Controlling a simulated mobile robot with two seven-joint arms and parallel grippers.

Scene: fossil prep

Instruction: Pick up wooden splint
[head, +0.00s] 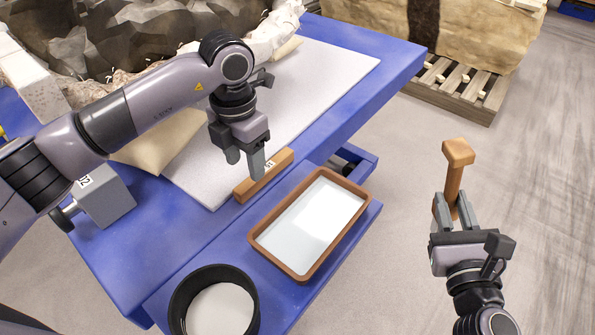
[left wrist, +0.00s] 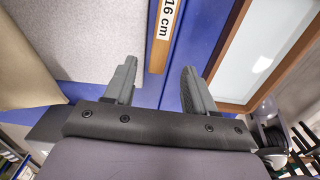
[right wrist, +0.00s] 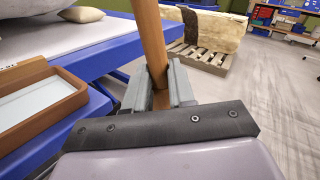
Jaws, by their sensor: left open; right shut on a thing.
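The wooden splint (head: 279,168) is a flat light-brown bar lying at the edge of the pale mat on the blue table. In the left wrist view the splint (left wrist: 154,62) shows a white label reading "16 cm". My left gripper (head: 246,160) is open above the splint; in the left wrist view its fingers (left wrist: 156,88) stand apart with the splint's near end between and beyond them. I cannot tell how high they are above it. My right gripper (head: 454,208) is shut on the handle of a wooden mallet (head: 459,152), held upright clear of the table; the handle (right wrist: 151,40) also shows in the right wrist view.
A wood-framed tray (head: 258,235) with a pale inside stands on the lower blue shelf beside the splint. A black round container (head: 178,310) is at the front. A grey block (head: 105,204) sits at left. A large rock on a pallet (head: 455,92) stands behind.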

